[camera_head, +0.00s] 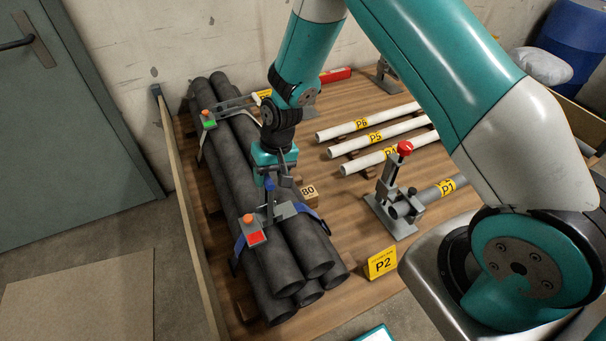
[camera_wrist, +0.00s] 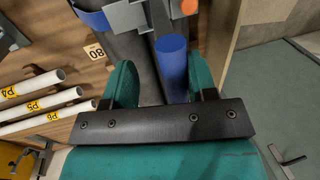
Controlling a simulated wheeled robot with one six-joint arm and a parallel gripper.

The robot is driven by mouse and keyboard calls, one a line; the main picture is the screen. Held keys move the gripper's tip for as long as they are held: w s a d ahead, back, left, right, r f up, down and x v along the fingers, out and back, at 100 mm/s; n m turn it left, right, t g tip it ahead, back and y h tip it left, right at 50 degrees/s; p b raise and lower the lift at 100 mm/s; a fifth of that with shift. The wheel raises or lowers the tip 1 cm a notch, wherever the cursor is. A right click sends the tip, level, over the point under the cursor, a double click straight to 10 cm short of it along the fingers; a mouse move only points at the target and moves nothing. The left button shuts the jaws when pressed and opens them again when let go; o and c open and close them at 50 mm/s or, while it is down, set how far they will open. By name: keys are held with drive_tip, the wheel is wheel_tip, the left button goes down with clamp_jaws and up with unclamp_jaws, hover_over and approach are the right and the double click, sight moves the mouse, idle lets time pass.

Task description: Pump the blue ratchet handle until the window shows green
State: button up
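The near ratchet (camera_head: 268,219) sits on a blue strap around the bundle of dark pipes (camera_head: 237,165). Its window (camera_head: 255,237) shows red, with an orange knob above it. The blue handle (camera_wrist: 172,68) stands out from the grey ratchet body (camera_wrist: 128,14) in the wrist view. My gripper (camera_wrist: 161,66) is open, its two teal fingers wide apart. The handle lies between them, closer to the right finger, with a gap on the left. In the head view my gripper (camera_head: 271,170) is just above the ratchet; the handle is partly hidden there.
A second ratchet (camera_head: 210,117) farther along the bundle shows green. White pipes (camera_head: 372,137) lie to the right. A grey clamp stand with a red knob (camera_head: 404,148), a P2 sign (camera_head: 381,262) and an 80 tag (camera_head: 309,192) are nearby. A wooden edge board (camera_head: 187,220) runs along the left.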

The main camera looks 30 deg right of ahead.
drive_tip(key=d, duration=0.3)
drive_tip(key=shift+f, duration=0.35)
drive_tip(key=shift+d+f+b, duration=0.35)
drive_tip(key=shift+d, duration=0.4)
drive_tip(key=shift+d+f+b, duration=0.3)
drive_tip(key=shift+d, duration=0.45)
drive_tip(key=d+f+b, duration=0.1)
drive_tip(key=d+f, duration=0.1)
drive_tip(key=shift+d, duration=0.3)
